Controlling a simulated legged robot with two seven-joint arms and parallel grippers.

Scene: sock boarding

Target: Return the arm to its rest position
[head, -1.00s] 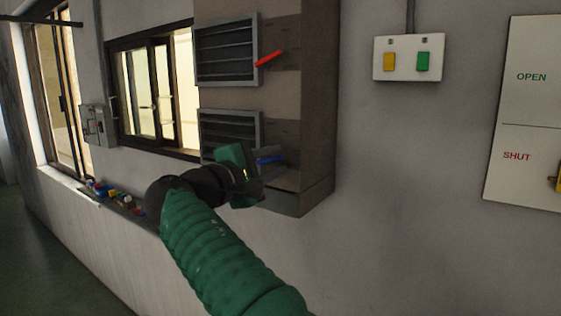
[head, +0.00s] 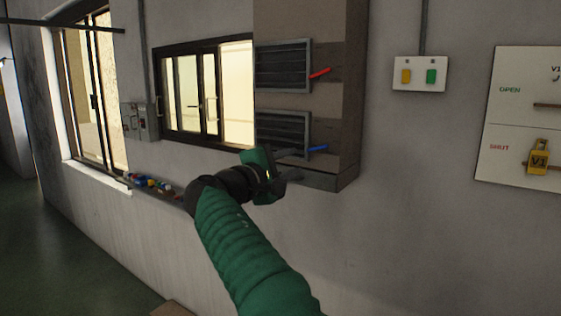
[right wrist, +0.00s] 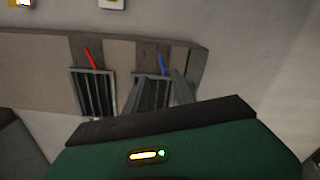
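My right arm reaches up from the bottom of the head view, with a green ribbed sleeve. Its right gripper (head: 292,165) is in front of the lower part of the wall cabinet (head: 348,100). The two grey fingers stand apart with nothing visible between them; they also show in the right wrist view (right wrist: 157,92). A blue lever (head: 318,149) is just above and to the right of the fingers, beside the lower louvred vent (head: 283,128). A gap shows between lever and fingers. A red lever (head: 320,73) is beside the upper vent (head: 283,66). My left gripper is not in view.
A switch plate (head: 419,73) with yellow and green switches is on the wall. A white OPEN/SHUT board (head: 500,130) carries a yellow padlock (head: 538,158). Several small coloured items (head: 152,183) lie on a ledge at the left. Bare wall lies right of my arm.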

